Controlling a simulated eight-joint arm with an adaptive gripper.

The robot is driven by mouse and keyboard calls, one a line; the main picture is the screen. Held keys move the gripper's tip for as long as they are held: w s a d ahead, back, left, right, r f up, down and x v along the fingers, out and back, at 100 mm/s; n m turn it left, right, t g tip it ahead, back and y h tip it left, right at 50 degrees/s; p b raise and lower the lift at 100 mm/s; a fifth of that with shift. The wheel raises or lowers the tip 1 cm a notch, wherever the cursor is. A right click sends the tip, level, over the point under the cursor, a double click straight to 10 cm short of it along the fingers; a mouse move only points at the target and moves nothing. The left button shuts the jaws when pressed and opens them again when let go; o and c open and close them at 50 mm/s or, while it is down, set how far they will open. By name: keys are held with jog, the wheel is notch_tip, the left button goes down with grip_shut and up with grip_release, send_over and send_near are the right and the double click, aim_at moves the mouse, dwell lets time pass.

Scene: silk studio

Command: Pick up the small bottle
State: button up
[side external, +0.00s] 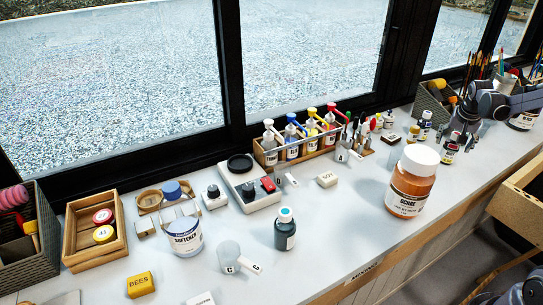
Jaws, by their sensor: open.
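Several small bottles stand on the white counter (345,235). A small dark bottle with a pale label (449,152) stands at the right, just below and beside my gripper (463,138). Another dark bottle with a white label (425,124) stands a little left of and behind it. A dark bottle with a white and teal cap (285,232) stands upright at the front middle, far from my gripper. The picture does not show which of these the task means. My gripper is open and points down at the right; its fingertips are small and partly unclear.
A large orange-brown ochre jar (411,184) stands left of my gripper near the front edge. A wooden rack of pump bottles (300,150) stands by the window. A white softener tub (185,238) is at the left. The counter between the dark capped bottle and the ochre jar is clear.

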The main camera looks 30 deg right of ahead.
aim_at(450, 151)
jog(key=shift+x, duration=2.3)
jog(key=shift+s+a, duration=0.1)
jog(key=shift+a, duration=0.1)
jog(key=c, duration=1.3)
